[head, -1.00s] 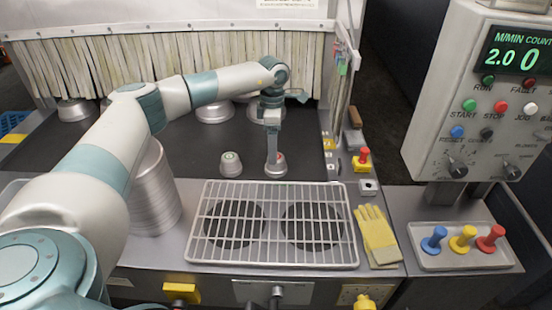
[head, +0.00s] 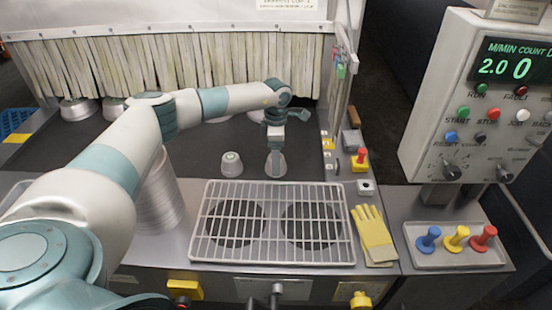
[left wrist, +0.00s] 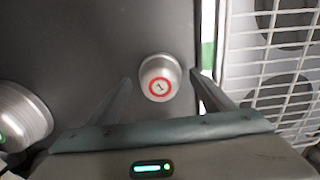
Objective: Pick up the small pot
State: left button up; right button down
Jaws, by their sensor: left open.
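A small silver pot (head: 281,171) stands on the dark surface behind the wire rack, mostly hidden by my left gripper (head: 274,152) in the head view. In the left wrist view its round top, with a red ring and a mark like a 1, shows clearly as the small pot (left wrist: 160,78). My left gripper is open, with one finger on each side of this pot in that view. I cannot tell if the fingers touch it. A second small pot with a green-marked top (head: 232,163) stands to its left. My right gripper is not in view.
The wire rack (head: 270,186) lies in front, with yellow gloves (head: 373,232) to its right. A stack of silver pans (head: 158,200) stands at left, partly behind my arm. Larger pans (head: 79,112) sit near the strip curtain. A control box (head: 470,100) is at right.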

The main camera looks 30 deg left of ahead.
pick_arm(q)
jog(key=shift+f, duration=0.4)
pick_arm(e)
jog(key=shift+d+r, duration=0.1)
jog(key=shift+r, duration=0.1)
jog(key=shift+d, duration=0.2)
pick_arm(q)
jog(key=shift+c, duration=0.4)
jog(key=c, duration=1)
jog(key=shift+r, duration=0.2)
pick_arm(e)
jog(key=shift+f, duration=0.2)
